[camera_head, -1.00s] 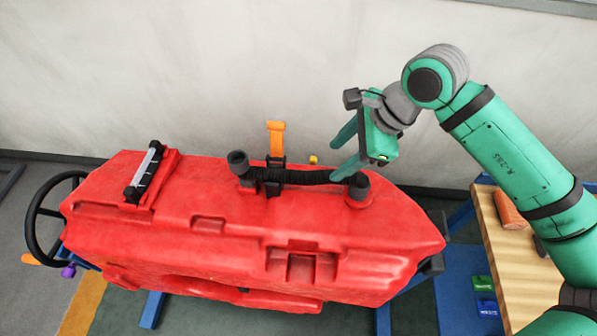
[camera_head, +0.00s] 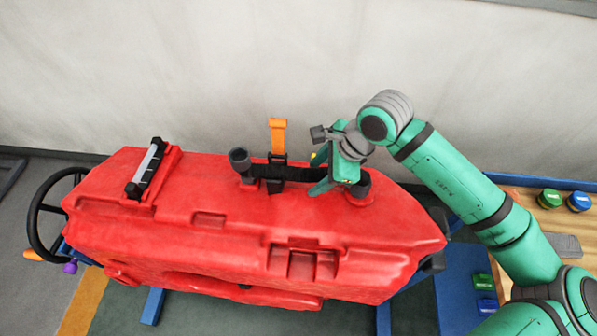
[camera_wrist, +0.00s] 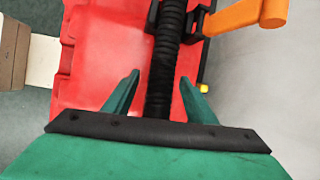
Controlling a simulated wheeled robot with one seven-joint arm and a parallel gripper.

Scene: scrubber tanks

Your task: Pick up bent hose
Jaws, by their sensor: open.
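The bent hose (camera_head: 300,174) is black and ribbed, with upright dark ends, and lies along the top of the red tank (camera_head: 220,245). Its left end (camera_head: 239,160) stands clear; its right end is partly hidden by my gripper. My gripper (camera_head: 319,172) is over the hose's right part, pointing down and to the left. In the wrist view the ribbed hose (camera_wrist: 168,45) runs between my two open green fingers (camera_wrist: 160,92), with a gap on each side. I cannot tell how deep the fingertips reach around it.
An orange-handled clamp (camera_head: 278,140) stands at the hose's middle, left of my gripper; its orange handle (camera_wrist: 245,16) shows in the wrist view. A grey-and-black handle (camera_head: 146,170) sits on the tank's left. A wooden table (camera_head: 520,220) is at right. The pale wall is behind.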

